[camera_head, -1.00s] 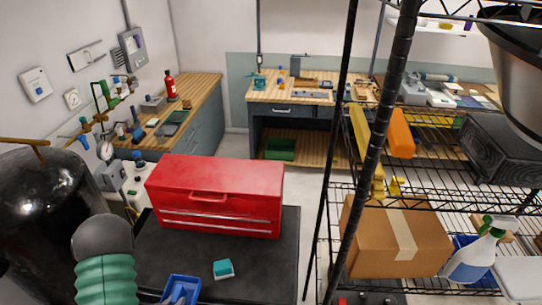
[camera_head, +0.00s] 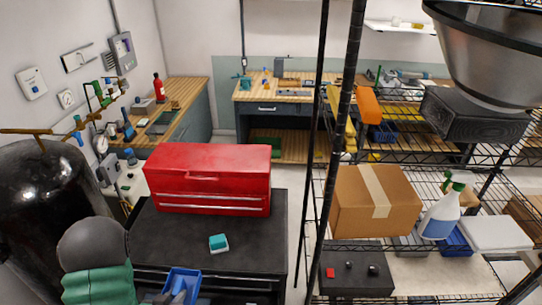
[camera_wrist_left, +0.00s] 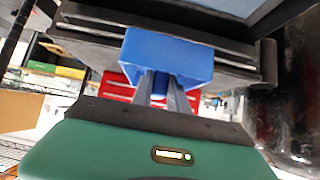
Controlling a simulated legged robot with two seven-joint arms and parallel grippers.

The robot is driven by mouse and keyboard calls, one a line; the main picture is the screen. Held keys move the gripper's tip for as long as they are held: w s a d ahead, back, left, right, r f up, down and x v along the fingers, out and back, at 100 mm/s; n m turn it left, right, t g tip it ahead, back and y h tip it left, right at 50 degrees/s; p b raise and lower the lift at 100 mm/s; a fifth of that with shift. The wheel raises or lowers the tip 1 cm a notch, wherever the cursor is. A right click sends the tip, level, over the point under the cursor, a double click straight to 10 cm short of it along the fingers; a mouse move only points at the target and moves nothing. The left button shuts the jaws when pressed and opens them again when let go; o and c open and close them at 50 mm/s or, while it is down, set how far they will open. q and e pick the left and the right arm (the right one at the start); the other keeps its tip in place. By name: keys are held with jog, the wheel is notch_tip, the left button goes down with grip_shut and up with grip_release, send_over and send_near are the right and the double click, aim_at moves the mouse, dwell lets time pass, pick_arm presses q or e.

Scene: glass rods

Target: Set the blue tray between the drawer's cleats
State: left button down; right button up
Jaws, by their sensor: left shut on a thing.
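My left gripper (camera_head: 178,299) is at the bottom of the head view, shut on the blue tray (camera_head: 184,281). The tray is small and open-topped, held by one wall near the front edge of the black cabinet (camera_head: 165,230). In the left wrist view the fingers (camera_wrist_left: 160,88) reach the blue tray (camera_wrist_left: 190,55), with dark cabinet parts (camera_wrist_left: 225,45) close behind and above it. I cannot make out the drawer's cleats, and the lower cabinet front is partly hidden by the tray and my arm. My right gripper is not in view.
A red toolbox (camera_head: 207,180) and a small teal-and-white block (camera_head: 219,243) sit on the cabinet top. A wire shelf on the right holds a cardboard box (camera_head: 375,202) and a spray bottle (camera_head: 440,215). A black tank (camera_head: 42,195) stands at the left.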

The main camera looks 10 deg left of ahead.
pick_arm(q)
jog(key=w+d+r+b, duration=0.1)
jog(key=w+d+b, duration=0.2)
jog(key=d, duration=0.5)
jog(key=w+d+m+h+b, duration=0.1)
jog(key=w+d+b, duration=0.3)
jog(key=d, duration=0.3)
jog(key=shift+d+r, duration=0.35)
jog(key=shift+w, duration=0.1)
